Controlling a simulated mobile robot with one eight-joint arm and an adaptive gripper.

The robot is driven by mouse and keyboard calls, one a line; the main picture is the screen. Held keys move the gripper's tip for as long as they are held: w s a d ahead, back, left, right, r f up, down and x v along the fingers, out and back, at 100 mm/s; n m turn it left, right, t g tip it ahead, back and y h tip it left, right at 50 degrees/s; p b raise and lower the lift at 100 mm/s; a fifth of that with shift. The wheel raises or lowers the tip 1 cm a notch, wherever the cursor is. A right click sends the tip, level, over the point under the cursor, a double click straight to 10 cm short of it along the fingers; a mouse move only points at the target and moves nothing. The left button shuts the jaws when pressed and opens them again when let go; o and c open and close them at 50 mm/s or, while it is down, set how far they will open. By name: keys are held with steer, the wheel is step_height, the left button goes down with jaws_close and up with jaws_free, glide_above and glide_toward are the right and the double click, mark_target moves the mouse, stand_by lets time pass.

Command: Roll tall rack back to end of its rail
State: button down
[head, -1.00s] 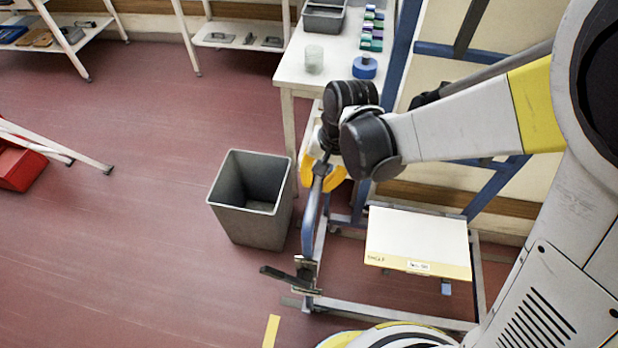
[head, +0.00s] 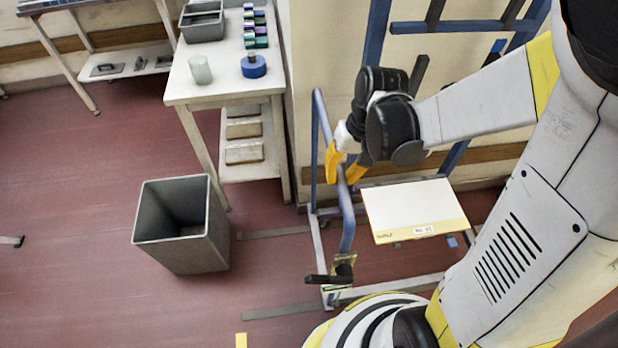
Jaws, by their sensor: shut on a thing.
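The tall rack (head: 347,222) has a blue upright frame on a pale grey wheeled base and stands right of the white table. Its blue bars also rise at the upper right. My gripper (head: 342,175), with yellow fingers, is shut on a blue bar at the rack's left side. The exact contact is partly hidden by the fingers. Two grey rail strips on the floor, a back one (head: 275,233) and a front one (head: 281,311), show bare to the left of the rack's base. Their right parts are hidden under the rack and my body.
A grey bin (head: 180,222) stands left of the rails, apart from the rack. A white table (head: 222,85) with a tray, cup and blue roll is behind it. A white yellow-edged panel (head: 414,208) sits low at the rack. A black pedal-like lever (head: 329,279) juts left.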

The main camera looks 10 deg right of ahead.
steer(key=shift+s+d, duration=0.15)
steer(key=shift+d, duration=1.25)
steer(key=shift+s+d, duration=0.1)
steer(key=shift+d, duration=1.25)
steer(key=c, duration=1.5)
jaws_free()
steer(key=shift+c, duration=0.2)
steer(key=o, duration=0.3)
steer(key=shift+d, duration=0.2)
steer(key=shift+a, duration=0.1)
step_height(320, 180, up, 12)
steer(key=d, duration=0.2)
steer(key=shift+d, duration=0.2)
steer(key=shift+f, duration=0.1)
